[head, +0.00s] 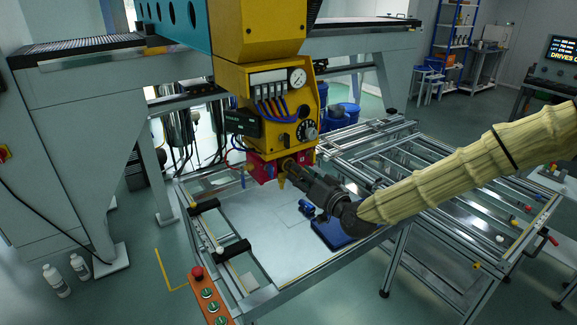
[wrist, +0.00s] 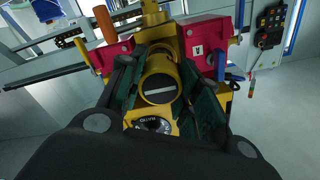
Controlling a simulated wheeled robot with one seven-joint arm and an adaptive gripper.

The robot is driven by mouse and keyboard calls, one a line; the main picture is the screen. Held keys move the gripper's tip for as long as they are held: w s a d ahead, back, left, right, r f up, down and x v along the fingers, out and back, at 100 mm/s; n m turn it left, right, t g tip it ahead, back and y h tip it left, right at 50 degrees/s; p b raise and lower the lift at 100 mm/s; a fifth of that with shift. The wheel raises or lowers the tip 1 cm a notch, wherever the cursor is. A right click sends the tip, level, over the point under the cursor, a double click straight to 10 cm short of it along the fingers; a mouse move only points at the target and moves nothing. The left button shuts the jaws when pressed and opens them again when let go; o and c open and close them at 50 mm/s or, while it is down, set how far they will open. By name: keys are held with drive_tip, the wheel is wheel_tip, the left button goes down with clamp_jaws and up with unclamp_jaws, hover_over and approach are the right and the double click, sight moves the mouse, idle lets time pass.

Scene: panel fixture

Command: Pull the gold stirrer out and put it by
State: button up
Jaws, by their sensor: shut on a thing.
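My gripper (head: 290,170) is at the red block (head: 262,168) under the yellow machine head (head: 250,90). In the wrist view my gripper (wrist: 165,85) has its dark fingers closed on both sides of the gold stirrer (wrist: 158,84), a round gold piece with a slotted end facing the camera. Beyond it is the red block (wrist: 205,48), with a small white "A" label. The stirrer appears to be still at the block; the fingers hide part of it, and its inner end cannot be seen. In the head view the gripper mostly hides it.
Below the head is a pale panel (head: 260,230) in a metal frame, with a blue tray (head: 335,236) under my arm. A rail frame (head: 440,190) stands at the right. In the wrist view an orange handle (wrist: 105,24) sticks up left of the block.

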drive_tip(key=shift+v, duration=0.95)
idle(0.6)
drive_tip(key=shift+v, duration=2.45)
